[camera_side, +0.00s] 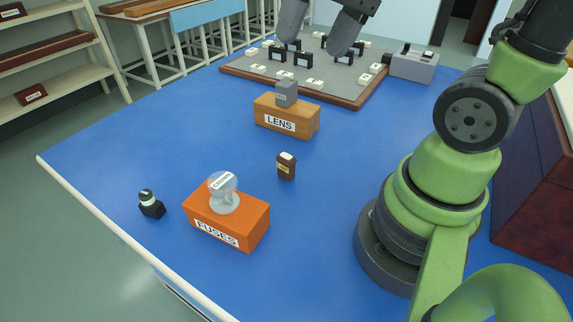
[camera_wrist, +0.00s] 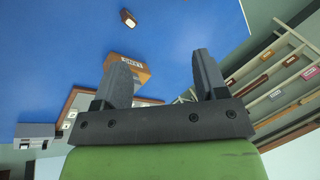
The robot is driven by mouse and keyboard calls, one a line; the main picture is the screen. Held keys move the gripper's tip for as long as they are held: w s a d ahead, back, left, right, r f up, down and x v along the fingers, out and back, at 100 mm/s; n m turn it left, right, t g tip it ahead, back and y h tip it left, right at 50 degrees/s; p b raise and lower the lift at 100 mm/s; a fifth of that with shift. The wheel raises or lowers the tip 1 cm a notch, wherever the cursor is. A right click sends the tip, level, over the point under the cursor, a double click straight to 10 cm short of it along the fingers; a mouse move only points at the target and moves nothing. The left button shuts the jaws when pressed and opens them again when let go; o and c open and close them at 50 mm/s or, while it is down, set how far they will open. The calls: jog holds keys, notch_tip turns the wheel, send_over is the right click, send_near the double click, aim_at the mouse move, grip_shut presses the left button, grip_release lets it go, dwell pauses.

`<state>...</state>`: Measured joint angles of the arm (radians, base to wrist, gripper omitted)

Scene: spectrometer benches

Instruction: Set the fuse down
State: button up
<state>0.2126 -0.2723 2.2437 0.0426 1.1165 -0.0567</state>
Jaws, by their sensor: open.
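An orange box labelled FUSES (camera_side: 226,220) stands at the front of the blue table. A clear, rounded piece with a white label (camera_side: 223,192) sits upright on top of it; I cannot tell whether it is the fuse. My gripper (camera_side: 313,46) is at the top of the side view, over the grey board, far from that box. Its two fingers are apart with nothing between them, as the wrist view also shows (camera_wrist: 160,62). The FUSES box does not show in the wrist view.
A box labelled LENS (camera_side: 286,117) bears a grey block (camera_side: 286,93). A small brown item (camera_side: 287,166) and a black item with a pale band (camera_side: 151,204) stand on the table. The grey board (camera_side: 310,75) carries several small parts; a grey device (camera_side: 414,67) is beside it.

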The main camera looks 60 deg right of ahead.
jog(key=w+d+f+m+g+y, duration=0.25)
jog(key=d+f+m+y, duration=0.2)
jog(key=f, duration=0.25)
jog(key=w+d+f+m+g+y, duration=0.1)
jog(key=w+d+f+m+y, duration=0.25)
jog(key=d+f, duration=0.3)
jog(key=m+t+y, duration=0.2)
jog(key=m+y, duration=0.1)
jog(key=m, duration=0.1)
send_near(283, 163)
jog(key=x, duration=0.5)
jog(key=shift+a+r, duration=0.2)
jog(key=shift+a, duration=0.05)
jog(key=shift+m, duration=0.3)
jog(key=shift+f+x, duration=0.15)
jog(key=shift+x, duration=1.2)
jog(key=shift+f+x, duration=0.15)
jog(key=shift+x, duration=1.2)
jog(key=shift+d, duration=0.2)
jog(key=c, duration=1.1)
jog(key=shift+r, duration=0.1)
